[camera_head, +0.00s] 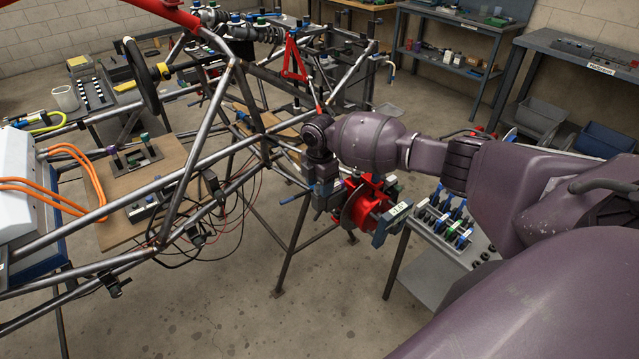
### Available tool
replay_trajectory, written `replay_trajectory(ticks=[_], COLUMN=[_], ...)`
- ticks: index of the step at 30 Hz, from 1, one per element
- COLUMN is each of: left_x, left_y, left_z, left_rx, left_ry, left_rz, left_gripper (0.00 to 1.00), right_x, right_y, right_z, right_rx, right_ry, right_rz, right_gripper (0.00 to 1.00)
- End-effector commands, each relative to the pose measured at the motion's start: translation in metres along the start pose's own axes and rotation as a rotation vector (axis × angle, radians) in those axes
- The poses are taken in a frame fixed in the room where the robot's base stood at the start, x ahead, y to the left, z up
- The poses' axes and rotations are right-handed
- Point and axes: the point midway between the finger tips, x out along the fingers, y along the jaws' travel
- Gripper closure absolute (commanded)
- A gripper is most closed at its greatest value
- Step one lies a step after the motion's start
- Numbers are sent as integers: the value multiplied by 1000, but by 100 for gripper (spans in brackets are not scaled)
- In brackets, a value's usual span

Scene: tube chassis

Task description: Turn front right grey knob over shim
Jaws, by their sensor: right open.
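My right arm reaches in from the right. Its wrist is bent down, and my right gripper (323,207) points down at the chassis's near right corner, just left of the red hub with its disc (368,203). The gripper is open, but its fingertips are small and dark against the parts there. I cannot make out the grey knob or the shim; the gripper and wrist cover part of that corner. I cannot tell whether the fingers touch anything. My left gripper is not in view.
The tube chassis (196,150) fills the left and middle. A blue-handled part (297,197) sticks out left of the gripper. A small labelled block (397,211) is beside the hub. A grey cart with several coloured parts (422,258) stands to the right. The floor in front is clear.

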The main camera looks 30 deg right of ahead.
Motion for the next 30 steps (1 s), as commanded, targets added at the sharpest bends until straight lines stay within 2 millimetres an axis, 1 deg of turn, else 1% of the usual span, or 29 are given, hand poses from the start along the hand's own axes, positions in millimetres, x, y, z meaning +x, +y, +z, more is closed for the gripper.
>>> replay_trajectory(ticks=[5,8,15,21,25,30], left_x=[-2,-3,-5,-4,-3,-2], left_y=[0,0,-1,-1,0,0], left_z=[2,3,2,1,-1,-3], left_rx=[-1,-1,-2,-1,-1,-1], left_ry=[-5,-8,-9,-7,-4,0], left_rz=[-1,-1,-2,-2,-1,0], left_gripper=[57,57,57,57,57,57], right_x=[-8,-22,-66,-94,-105,-108], right_y=[0,0,1,0,0,0], right_z=[0,1,0,0,0,0], right_rx=[0,0,-1,0,-1,-1], right_ry=[0,-1,-1,0,0,0], right_rz=[1,2,4,1,1,0], right_gripper=[50,50,50,50,50,50])
